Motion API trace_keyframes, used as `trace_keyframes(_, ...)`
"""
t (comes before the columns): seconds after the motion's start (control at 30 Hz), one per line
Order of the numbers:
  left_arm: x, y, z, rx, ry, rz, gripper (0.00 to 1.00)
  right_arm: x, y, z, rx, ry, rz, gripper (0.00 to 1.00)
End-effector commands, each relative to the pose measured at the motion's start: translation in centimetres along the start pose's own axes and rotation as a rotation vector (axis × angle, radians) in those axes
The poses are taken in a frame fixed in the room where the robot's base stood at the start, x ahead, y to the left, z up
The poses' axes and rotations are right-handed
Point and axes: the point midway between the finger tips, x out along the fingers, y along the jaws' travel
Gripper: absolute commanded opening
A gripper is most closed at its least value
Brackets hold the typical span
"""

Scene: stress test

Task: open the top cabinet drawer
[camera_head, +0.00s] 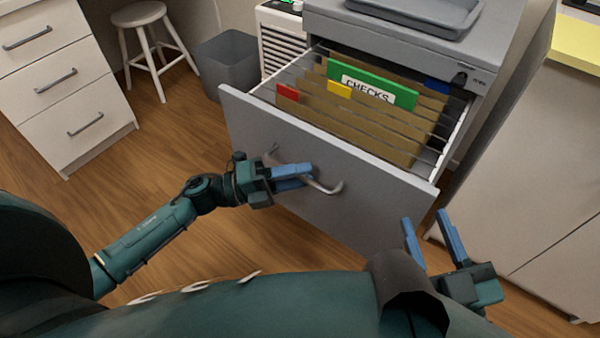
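The grey cabinet's top drawer (335,190) stands pulled far out, with brown hanging files (385,125) showing inside. Its curved metal bar handle (328,189) is on the front panel. My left gripper (297,174) is at the handle, its blue fingers close together around the bar. The fingers hide the middle of the bar. My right gripper (430,232) is open and empty, in front of the drawer's right lower side, apart from the handle.
A grey tray (415,18) lies on the cabinet top. A grey bin (230,65) and a white stool (148,45) stand behind on the left. White drawers (70,90) are at far left, and a pale cabinet (530,170) is at right. The wood floor (150,160) at left is clear.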

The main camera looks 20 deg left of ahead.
Motion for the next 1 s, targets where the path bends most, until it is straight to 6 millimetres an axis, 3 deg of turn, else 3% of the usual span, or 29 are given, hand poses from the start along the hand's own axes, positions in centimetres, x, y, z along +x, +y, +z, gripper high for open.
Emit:
trace_keyframes(0.53,-10.8,0.0,0.0,-0.001,-0.003,0.005,0.33,-0.3,-0.1,0.1,-0.024,-0.023,-0.001,0.36)
trace_keyframes(0.7,-12.4,0.0,0.0,0.000,-0.002,0.003,0.33,-0.4,-0.1,0.3,-0.028,-0.028,0.000,0.36)
trace_keyframes(1.0,-12.7,0.0,0.0,0.001,-0.001,0.002,0.33,-0.4,-0.1,0.4,-0.028,-0.030,0.001,0.36)
